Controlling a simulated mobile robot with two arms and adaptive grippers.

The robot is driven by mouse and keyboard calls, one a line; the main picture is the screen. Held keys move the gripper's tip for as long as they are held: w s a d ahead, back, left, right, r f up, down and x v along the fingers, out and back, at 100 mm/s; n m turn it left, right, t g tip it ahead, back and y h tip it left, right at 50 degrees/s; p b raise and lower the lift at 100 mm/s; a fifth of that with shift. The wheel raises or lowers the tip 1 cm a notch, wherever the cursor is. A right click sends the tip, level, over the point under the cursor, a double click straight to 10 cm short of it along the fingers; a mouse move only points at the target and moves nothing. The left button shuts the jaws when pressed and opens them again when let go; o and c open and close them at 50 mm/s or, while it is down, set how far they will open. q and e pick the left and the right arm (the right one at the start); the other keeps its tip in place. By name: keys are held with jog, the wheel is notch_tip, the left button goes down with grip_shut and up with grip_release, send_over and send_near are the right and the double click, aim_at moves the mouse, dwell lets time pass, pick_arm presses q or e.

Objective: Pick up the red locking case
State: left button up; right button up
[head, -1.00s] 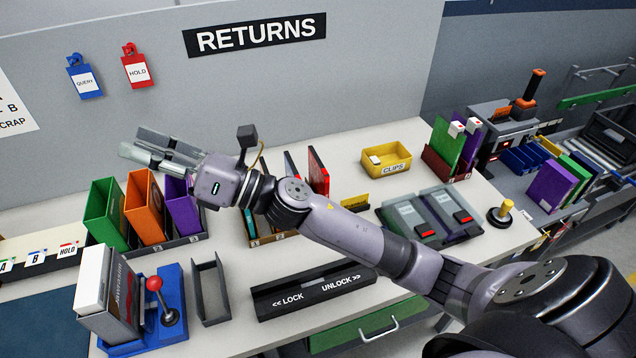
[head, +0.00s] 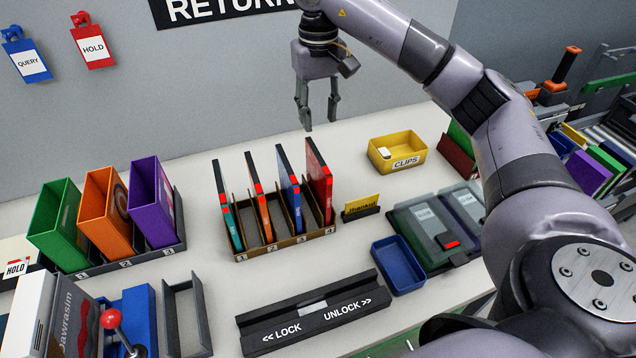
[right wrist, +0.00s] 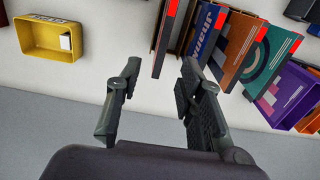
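The red case (head: 319,178) stands upright in slot 4, the rightmost slot of a low rack (head: 285,243) on the white counter. Its lower part is hidden by the rack. My right gripper (head: 319,122) hangs fingers-down above and behind the red case, apart from it, with its two fingers spread and nothing between them. In the right wrist view the open fingers (right wrist: 161,68) show in front, and the red case (right wrist: 166,38) stands beyond the fingertips, between them in the picture. My left gripper is out of view.
Teal (head: 228,205), orange (head: 259,198) and blue (head: 289,190) cases stand close beside it in the rack. A yellow clips bin (head: 396,163) is to the right, a blue tray (head: 398,265) in front. A lock/unlock bar (head: 315,312) lies nearer me. The wall stands behind.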

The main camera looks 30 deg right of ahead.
aim_at(318, 153)
notch_tip(318, 153, down, 10)
jog(key=p, duration=0.3)
jog(key=shift+s+a, duration=0.1)
jog(key=shift+a, duration=0.05)
jog(key=shift+f, duration=0.6)
jog(key=shift+a+f+p, duration=0.1)
jog(key=shift+f+p, duration=0.15)
jog(key=shift+p, duration=0.1)
jog(key=f, duration=0.1)
jog(key=f+p, duration=0.2)
jog(key=shift+s+f, duration=0.3)
jog(key=shift+f, duration=0.55)
jog(key=shift+a, duration=0.1)
jog(key=shift+c, duration=0.5)
grip_shut()
